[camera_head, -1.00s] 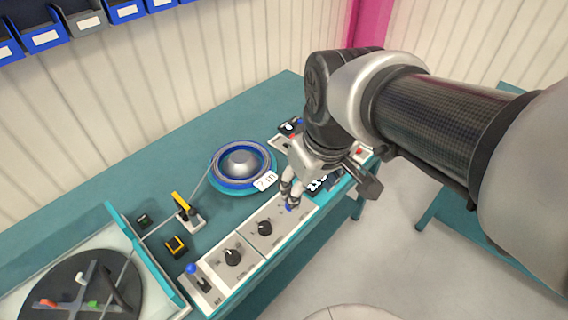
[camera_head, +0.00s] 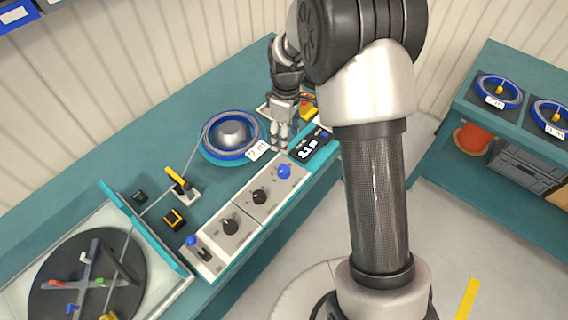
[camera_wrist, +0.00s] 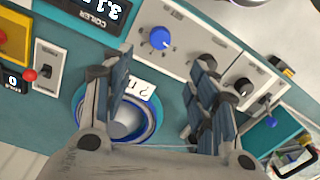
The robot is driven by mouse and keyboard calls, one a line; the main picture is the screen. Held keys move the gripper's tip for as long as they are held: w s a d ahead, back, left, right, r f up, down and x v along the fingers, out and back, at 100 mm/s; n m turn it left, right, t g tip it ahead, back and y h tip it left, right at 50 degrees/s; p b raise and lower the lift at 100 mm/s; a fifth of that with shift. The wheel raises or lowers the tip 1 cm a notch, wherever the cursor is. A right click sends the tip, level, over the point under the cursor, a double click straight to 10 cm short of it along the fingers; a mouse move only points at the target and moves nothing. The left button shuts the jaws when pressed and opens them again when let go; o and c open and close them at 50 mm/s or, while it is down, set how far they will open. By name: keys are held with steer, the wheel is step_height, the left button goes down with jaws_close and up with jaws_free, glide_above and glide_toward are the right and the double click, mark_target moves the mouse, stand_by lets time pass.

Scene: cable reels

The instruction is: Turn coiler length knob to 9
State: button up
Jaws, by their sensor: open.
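The control panel (camera_head: 268,208) runs along the bench's front edge. It carries a blue knob (camera_head: 284,171) and two black knobs; the nearer black knob (camera_head: 230,227) is farther left. The small print around the knobs is too small to read, so I cannot tell which sets length. In the wrist view, the blue knob (camera_wrist: 159,38) shows clear, with a black knob (camera_wrist: 243,87) to its right. The coiler display (camera_head: 310,147) is lit; the wrist view (camera_wrist: 95,12) shows "3.1". My gripper (camera_head: 280,143) is open and empty, above the bench beside the display, apart from the blue knob.
A blue-rimmed reel (camera_head: 231,134) with a white tag lies left of my gripper. A yellow-handled device (camera_head: 180,184) and a black coiler disc (camera_head: 88,285) stand farther left. A lever with a blue ball (camera_head: 191,241) is at the panel's near end. A second table (camera_head: 500,130) holds reels.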

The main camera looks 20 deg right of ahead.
mark_target(284, 169)
steer(key=f+b, duration=0.2)
steer(key=f, duration=0.5)
steer(key=f+b, duration=0.1)
steer(key=f, duration=0.7)
steer(key=shift+s+a+f+b, duration=0.2)
steer(key=shift+f+b, duration=0.1)
steer(key=shift+b, duration=0.1)
steer(key=c, duration=1.1)
